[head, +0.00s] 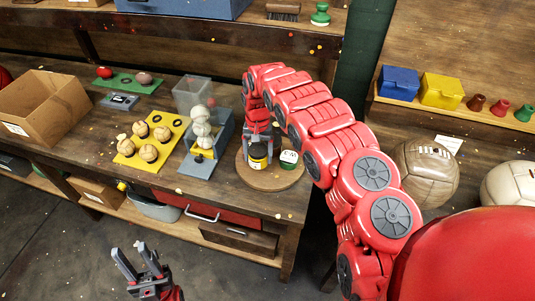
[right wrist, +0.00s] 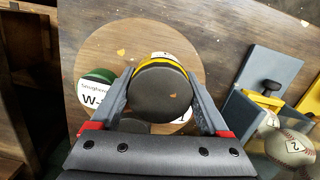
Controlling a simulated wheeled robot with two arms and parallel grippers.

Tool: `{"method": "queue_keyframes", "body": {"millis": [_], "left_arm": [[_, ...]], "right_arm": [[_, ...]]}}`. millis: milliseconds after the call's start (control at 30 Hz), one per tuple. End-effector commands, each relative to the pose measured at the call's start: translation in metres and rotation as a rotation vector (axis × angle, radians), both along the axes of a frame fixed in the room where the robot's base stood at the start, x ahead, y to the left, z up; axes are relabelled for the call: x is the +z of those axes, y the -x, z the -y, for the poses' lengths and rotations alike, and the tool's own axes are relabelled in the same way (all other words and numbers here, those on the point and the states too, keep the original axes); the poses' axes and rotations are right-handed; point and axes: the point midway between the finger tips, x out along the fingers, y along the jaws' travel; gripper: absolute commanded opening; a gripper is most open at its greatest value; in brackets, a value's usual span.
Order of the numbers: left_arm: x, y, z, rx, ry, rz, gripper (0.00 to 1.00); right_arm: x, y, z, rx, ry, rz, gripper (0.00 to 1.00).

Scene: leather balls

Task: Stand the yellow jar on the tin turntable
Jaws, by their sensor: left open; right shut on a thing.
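The yellow jar (head: 257,161) has a dark lid and a yellow band. My right gripper (head: 258,140) is shut on it from above. In the right wrist view the jar (right wrist: 158,87) sits between both fingers of the gripper (right wrist: 165,110). The jar is upright over the round wooden turntable (head: 271,183), left of its middle; I cannot tell whether its base touches. A green tin with a white label (head: 289,159) stands on the turntable, right of the jar. It also shows in the right wrist view (right wrist: 96,92). My left gripper (head: 138,262) is open and empty, in front of the bench.
A grey-blue holder (head: 197,163) with stacked balls stands left of the turntable. A yellow tray (head: 130,157) of balls and a cardboard box (head: 45,106) lie farther left. A dark round shape (right wrist: 134,126) shows beside the jar in the right wrist view.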

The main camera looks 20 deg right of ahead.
Motion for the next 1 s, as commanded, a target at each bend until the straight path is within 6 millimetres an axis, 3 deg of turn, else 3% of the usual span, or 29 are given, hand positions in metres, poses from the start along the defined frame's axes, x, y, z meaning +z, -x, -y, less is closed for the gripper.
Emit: {"method": "queue_keyframes", "body": {"millis": [100, 233, 700, 1000], "left_arm": [[0.012, 0.000, 0.000, 0.000, 0.000, 0.000, 0.41], [0.014, 0.000, 0.000, 0.000, 0.000, 0.000, 0.41], [0.029, 0.000, 0.000, 0.000, 0.000, 0.000, 0.41], [0.027, 0.000, 0.000, 0.000, 0.000, 0.000, 0.41]], "right_arm": [[0.000, 0.001, 0.021, -0.001, -0.001, -0.003, 0.09], [-0.003, 0.001, 0.030, 0.002, -0.001, 0.001, 0.09], [-0.037, 0.001, 0.030, 0.002, 0.000, 0.000, 0.09], [-0.040, 0.001, 0.030, 0.001, 0.001, 0.000, 0.09]]}}
